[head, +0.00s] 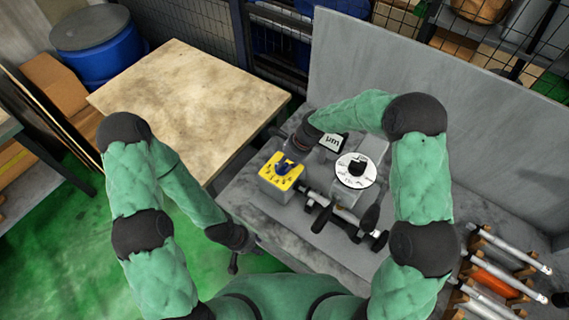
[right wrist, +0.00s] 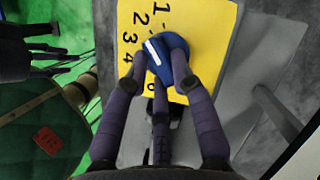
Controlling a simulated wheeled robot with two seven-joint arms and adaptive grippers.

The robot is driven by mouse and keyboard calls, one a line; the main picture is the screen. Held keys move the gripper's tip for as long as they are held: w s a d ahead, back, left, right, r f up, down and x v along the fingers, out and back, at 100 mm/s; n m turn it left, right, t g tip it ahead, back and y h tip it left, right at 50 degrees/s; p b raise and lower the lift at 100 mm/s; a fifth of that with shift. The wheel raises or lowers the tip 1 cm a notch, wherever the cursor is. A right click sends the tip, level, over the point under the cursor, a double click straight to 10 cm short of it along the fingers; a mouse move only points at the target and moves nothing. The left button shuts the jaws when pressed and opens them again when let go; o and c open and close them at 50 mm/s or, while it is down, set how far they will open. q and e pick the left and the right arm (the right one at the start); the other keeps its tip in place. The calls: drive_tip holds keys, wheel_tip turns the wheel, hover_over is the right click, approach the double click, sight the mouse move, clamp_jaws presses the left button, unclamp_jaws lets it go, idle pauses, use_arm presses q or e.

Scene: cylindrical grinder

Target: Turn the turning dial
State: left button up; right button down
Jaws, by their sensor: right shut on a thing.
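The turning dial (right wrist: 172,55) is a blue knob with a white pointer mark on a yellow plate (right wrist: 205,80) with printed numbers. In the right wrist view the mark points left, towards the numbers. In the head view the dial (head: 285,165) is partly hidden by my right gripper (head: 291,156), which reaches down to it from above. My right gripper (right wrist: 160,75) is shut on the dial, with its fingers around it. My left gripper (head: 233,262) hangs low beside the machine's front edge, away from the dial. Its dark fingers show spread and empty in the right wrist view (right wrist: 50,42).
Right of the yellow plate stands a white round scale with a black knob (head: 357,168). Dark handles (head: 372,216) stick out in front of it. A grey panel (head: 450,120) rises behind. A wooden table (head: 190,100) is at left; metal shafts lie on racks (head: 500,270) at right.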

drive_tip(key=n, duration=0.1)
drive_tip(key=n+g, duration=0.1)
drive_tip(key=n, duration=0.1)
drive_tip(key=shift+w+n, duration=0.2)
drive_tip(key=shift+n, duration=0.1)
drive_tip(key=shift+w+n+g+h, duration=0.1)
drive_tip(key=shift+n+g+h, duration=0.25)
drive_tip(key=shift+n, duration=0.6)
drive_tip(key=shift+w+n+g+h, duration=0.15)
drive_tip(key=shift+n+g, duration=0.4)
drive_tip(key=shift+n, duration=0.4)
drive_tip(key=c, duration=1)
unclamp_jaws()
drive_tip(key=shift+c, duration=0.2)
drive_tip(key=v, duration=1.2)
drive_tip(key=shift+f, duration=0.1)
